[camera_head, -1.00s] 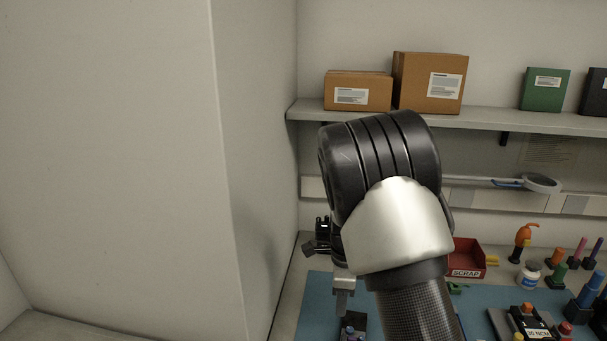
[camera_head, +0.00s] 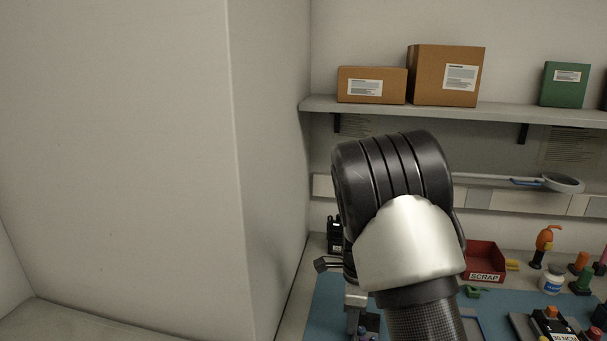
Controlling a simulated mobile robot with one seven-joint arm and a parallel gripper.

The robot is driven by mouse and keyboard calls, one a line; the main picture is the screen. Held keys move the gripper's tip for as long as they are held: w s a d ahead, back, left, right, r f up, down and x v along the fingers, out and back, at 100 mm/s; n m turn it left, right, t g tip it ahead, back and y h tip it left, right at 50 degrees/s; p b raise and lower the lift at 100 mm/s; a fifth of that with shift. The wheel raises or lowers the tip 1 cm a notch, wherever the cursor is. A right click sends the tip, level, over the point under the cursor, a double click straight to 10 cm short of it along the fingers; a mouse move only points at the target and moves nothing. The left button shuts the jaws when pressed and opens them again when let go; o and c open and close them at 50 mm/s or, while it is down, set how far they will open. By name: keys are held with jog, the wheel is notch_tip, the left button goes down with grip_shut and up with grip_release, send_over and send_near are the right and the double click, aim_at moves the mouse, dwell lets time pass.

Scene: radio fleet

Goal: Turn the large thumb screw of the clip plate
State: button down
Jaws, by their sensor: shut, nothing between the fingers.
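My gripper (camera_head: 353,322) shows at the bottom of the head view, left of my arm's wrist. It points down over the blue mat (camera_head: 325,310), and its narrow fingers are closed together with nothing seen between them. Beside and just behind the fingertips is a small dark item (camera_head: 371,323) with a purplish part, cut off by the lower picture edge. I cannot tell whether it is the clip plate, or whether the fingers touch it. The large thumb screw cannot be made out; my arm and the picture edge hide much of this area.
A red scrap bin (camera_head: 484,262), an orange-topped bottle (camera_head: 545,240), a white jar (camera_head: 551,279) and several coloured tools stand to the right. A black device (camera_head: 334,235) stands behind my gripper. A shelf (camera_head: 470,110) with boxes runs above; a wall corner (camera_head: 270,200) is close on the left.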

jog(key=shift+d, duration=0.65)
dwell(0.8)
jog(key=shift+w+p, duration=0.1)
jog(key=shift+p, duration=1.25)
jog(key=shift+a, duration=0.1)
dwell(0.4)
jog(key=shift+w+a+r+p, duration=0.1)
jog(key=shift+a+p, duration=0.2)
jog(key=shift+a, duration=0.05)
notch_tip(320, 180, up, 6)
jog(key=p, duration=0.4)
jog(key=shift+p, duration=0.35)
